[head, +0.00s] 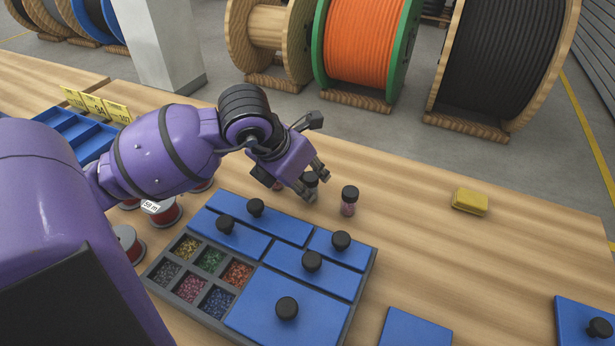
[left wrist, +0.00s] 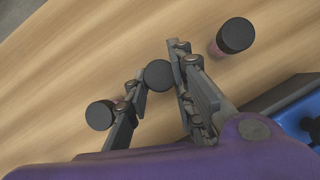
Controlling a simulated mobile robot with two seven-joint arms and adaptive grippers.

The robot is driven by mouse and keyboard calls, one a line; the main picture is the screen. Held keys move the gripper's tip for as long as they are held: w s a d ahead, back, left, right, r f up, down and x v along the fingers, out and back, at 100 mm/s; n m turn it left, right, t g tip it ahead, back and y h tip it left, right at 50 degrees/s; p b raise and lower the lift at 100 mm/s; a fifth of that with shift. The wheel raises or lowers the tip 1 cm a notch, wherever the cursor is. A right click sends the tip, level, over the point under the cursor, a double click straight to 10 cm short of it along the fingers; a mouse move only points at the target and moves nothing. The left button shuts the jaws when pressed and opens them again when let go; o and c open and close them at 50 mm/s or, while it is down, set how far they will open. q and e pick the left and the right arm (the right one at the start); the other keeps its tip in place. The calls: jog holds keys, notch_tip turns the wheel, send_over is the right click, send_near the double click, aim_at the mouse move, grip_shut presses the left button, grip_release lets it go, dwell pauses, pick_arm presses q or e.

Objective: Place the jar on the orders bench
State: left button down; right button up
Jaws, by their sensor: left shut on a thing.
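My left gripper (head: 315,185) is shut on a black-lidded jar (head: 310,178) behind the blue-lidded tray. The left wrist view shows this jar's round lid (left wrist: 159,75) between the fingertips; its body is mostly hidden. I cannot tell whether its base touches the wood. A second jar (head: 348,201), with pinkish contents and a black lid, stands upright just right of the gripper. A third jar (left wrist: 100,115) is on the other side of the fingers in the left wrist view, mostly hidden in the head view. The wooden bench (head: 420,215) lies under them. My right gripper is out of view.
The tray (head: 372,275) has knobbed blue lids and open compartments of coloured bits. A yellow block (head: 470,201) lies to the right. Several spools (head: 165,211) and a blue bin (head: 75,130) are at left. Large cable reels (head: 365,40) stand beyond.

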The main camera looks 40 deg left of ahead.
pick_arm(q)
jog(key=shift+s+d+r, duration=0.2)
jog(key=shift+d, duration=0.05)
jog(key=shift+f, duration=0.15)
jog(key=c, duration=1.5)
grip_release()
jog(key=shift+s+a+r, duration=0.1)
jog(key=shift+r, duration=0.4)
jog(key=p+v, duration=0.1)
jog(key=v, duration=1)
jog(key=shift+r, duration=0.1)
